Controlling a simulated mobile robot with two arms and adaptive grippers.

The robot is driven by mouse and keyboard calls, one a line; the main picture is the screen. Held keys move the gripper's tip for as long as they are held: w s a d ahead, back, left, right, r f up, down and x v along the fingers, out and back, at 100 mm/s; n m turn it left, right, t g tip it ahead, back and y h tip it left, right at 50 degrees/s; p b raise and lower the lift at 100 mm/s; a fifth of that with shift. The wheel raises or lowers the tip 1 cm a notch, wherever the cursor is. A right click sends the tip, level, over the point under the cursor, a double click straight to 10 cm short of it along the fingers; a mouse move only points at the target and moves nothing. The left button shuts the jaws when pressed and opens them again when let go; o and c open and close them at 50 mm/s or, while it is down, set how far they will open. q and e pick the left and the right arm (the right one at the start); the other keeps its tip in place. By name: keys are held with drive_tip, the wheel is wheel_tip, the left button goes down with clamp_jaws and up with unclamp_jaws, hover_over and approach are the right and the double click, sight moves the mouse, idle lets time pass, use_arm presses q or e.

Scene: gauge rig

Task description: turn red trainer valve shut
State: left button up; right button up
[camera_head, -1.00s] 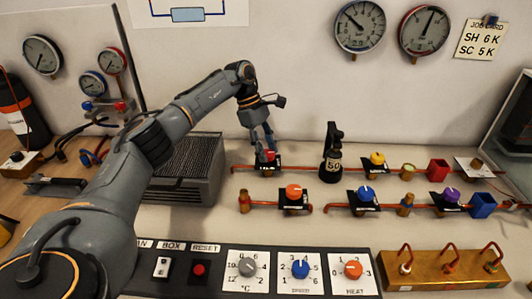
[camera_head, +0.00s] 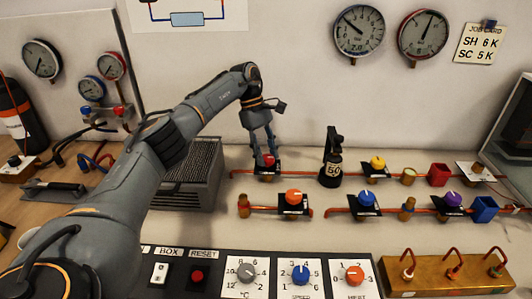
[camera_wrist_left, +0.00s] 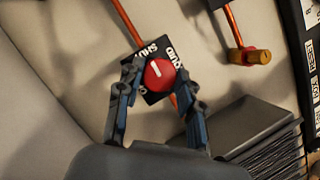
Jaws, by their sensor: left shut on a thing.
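The red valve knob (camera_head: 268,160) sits on a black plate on the upper copper pipe, towards the left end of that pipe. My left gripper (camera_head: 263,155) reaches down onto it from above, with its fingers on either side of the knob. In the left wrist view the red knob (camera_wrist_left: 159,74) shows a white pointer line and lies between the fingertips of my left gripper (camera_wrist_left: 158,80). The black plate (camera_wrist_left: 152,97) carries white lettering, partly hidden by the fingers; "SHUT" can be made out near the pointer. My right gripper is not in view.
An orange valve (camera_head: 294,197) and a blue valve (camera_head: 366,198) sit on the lower pipe. A ribbed grey box (camera_head: 185,180) stands left, beneath my arm. The control panel (camera_head: 222,275) lies in front.

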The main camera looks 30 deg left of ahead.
use_arm(q)
drive_tip(key=o, duration=1.2)
drive_tip(key=shift+w+a+r, duration=0.1)
drive_tip(key=shift+a+r, duration=0.05)
drive_tip(key=shift+r, duration=0.15)
drive_tip(key=v, duration=0.7)
